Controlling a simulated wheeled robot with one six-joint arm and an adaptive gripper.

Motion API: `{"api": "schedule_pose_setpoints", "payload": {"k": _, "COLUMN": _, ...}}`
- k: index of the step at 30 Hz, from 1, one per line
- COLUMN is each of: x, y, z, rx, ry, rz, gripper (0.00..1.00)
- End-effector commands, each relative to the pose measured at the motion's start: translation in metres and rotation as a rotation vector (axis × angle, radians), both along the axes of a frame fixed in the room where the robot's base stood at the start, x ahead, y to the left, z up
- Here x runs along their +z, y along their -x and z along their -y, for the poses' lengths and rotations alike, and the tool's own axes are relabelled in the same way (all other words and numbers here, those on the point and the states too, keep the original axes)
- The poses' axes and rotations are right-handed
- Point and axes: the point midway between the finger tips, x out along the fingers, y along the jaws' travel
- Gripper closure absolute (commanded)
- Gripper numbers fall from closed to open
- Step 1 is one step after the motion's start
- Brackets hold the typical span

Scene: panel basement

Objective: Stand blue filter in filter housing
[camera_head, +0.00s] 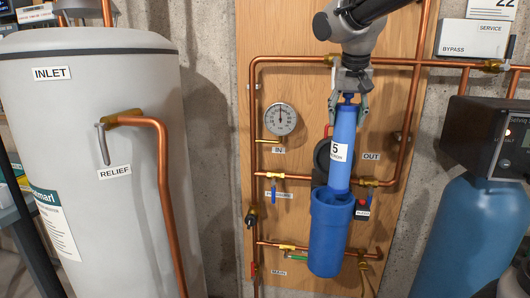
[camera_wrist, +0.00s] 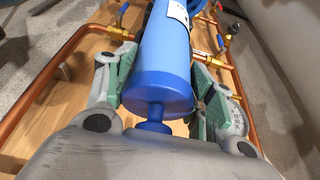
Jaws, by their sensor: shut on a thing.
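The blue filter (camera_head: 342,140) is a long blue cylinder with a white label reading 5 micron. My gripper (camera_head: 348,105) is shut on its top end and holds it nearly upright, leaning slightly. The blue filter housing (camera_head: 328,240) is an open-topped cup in front of the wooden board. The filter's lower end is at the housing's mouth and seems to be inside the rim; how deep is hidden. In the wrist view, the filter (camera_wrist: 165,60) runs away from my gripper (camera_wrist: 158,90), whose fingers lie on either side of its capped end.
Copper pipes (camera_head: 255,120) and valves with small handles surround the housing on the wooden board (camera_head: 290,80). A round gauge (camera_head: 280,118) is left of the filter. A large white tank (camera_head: 90,170) stands at left, a blue tank (camera_head: 465,230) at right.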

Motion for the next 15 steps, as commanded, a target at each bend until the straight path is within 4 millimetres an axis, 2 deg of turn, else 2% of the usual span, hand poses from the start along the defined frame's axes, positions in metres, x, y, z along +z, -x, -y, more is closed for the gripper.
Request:
{"api": "schedule_pose_setpoints", "payload": {"k": 9, "x": -0.038, "y": 0.001, "z": 0.000, "rx": 0.000, "ry": 0.000, "rz": -0.003, "gripper": 0.96}}
{"api": "schedule_pose_setpoints", "payload": {"k": 15, "x": -0.053, "y": 0.000, "z": 0.000, "rx": 0.001, "ry": 0.001, "rz": -0.001, "gripper": 0.96}}
